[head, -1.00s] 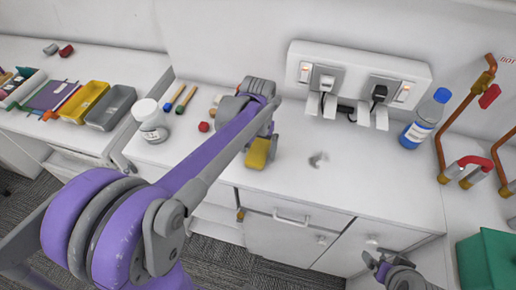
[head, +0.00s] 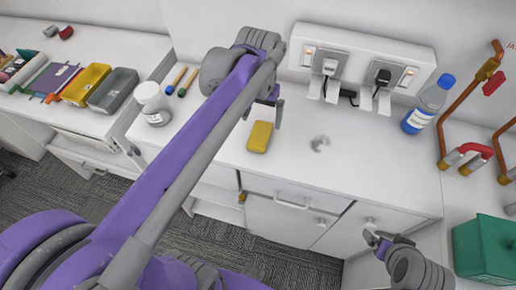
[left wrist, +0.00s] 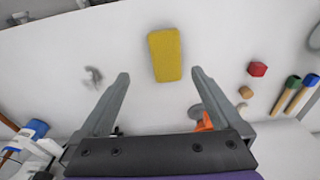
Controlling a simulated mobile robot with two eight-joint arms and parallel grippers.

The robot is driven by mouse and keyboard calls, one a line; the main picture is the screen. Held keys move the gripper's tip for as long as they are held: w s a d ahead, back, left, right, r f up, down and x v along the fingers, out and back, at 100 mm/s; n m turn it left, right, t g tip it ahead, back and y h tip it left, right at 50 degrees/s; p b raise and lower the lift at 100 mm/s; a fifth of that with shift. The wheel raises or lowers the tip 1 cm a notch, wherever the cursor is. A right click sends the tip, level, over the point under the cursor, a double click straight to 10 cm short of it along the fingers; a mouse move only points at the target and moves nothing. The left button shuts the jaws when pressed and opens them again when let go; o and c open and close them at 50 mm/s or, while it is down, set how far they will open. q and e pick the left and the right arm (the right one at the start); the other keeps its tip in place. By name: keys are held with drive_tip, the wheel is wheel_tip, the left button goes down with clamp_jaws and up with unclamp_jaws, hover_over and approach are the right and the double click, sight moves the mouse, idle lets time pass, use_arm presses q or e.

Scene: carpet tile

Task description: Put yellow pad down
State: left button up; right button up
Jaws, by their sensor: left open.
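The yellow pad (head: 260,137) lies flat on the white countertop (head: 345,165), near its front edge. It also shows in the left wrist view (left wrist: 165,54), beyond the fingertips and apart from them. My left gripper (head: 265,105) is open and empty, just behind the pad in the head view; its two fingers show clearly in the left wrist view (left wrist: 160,78). My right gripper (head: 378,243) is at the lower right of the head view, in front of the cabinet; I cannot tell whether it is open or shut.
A blue-capped bottle (head: 427,105) stands at the back right, under the wall sockets' side. A white jar (head: 152,105) and marker pens (head: 187,82) are at the left. A green box (head: 484,247) is at lower right.

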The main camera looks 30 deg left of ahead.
use_arm(q)
drive_tip(key=s+d+f+m+t, duration=0.2)
drive_tip(key=s+d+f+t, duration=0.2)
drive_tip(key=s+f, duration=0.6)
drive_tip(key=shift+s+d+f+t, duration=0.2)
drive_tip(key=shift+s+d+t, duration=0.1)
drive_tip(key=shift+s+d, duration=0.4)
drive_tip(key=shift+a, duration=0.1)
